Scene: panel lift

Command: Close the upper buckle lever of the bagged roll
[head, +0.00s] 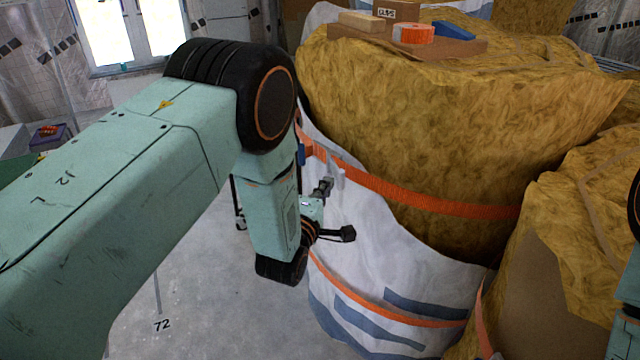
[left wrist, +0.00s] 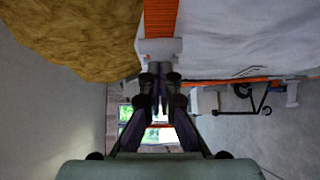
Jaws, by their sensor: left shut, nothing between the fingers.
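The bagged roll is a large yellow-brown fibrous roll (head: 440,130) in a white bag (head: 370,235). An orange upper strap (head: 430,198) runs round it, and a lower orange strap (head: 400,312) crosses the bag below. A pale grey upper buckle (head: 337,168) sits on the upper strap; in the left wrist view a pale block (left wrist: 171,48) lies at the end of the orange strap (left wrist: 160,18). My left gripper (head: 326,187) is shut and empty, close beside the buckle. Its fingertips (left wrist: 160,72) overlap the block's lower edge; I cannot tell whether they touch. The lever's angle is unclear.
A board (head: 468,46) on the roll carries a wooden block (head: 361,21), an orange ring (head: 413,34) and a blue item (head: 454,31). Another roll (head: 575,255) stands close at the right. Free floor (head: 200,300) lies left of the bag.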

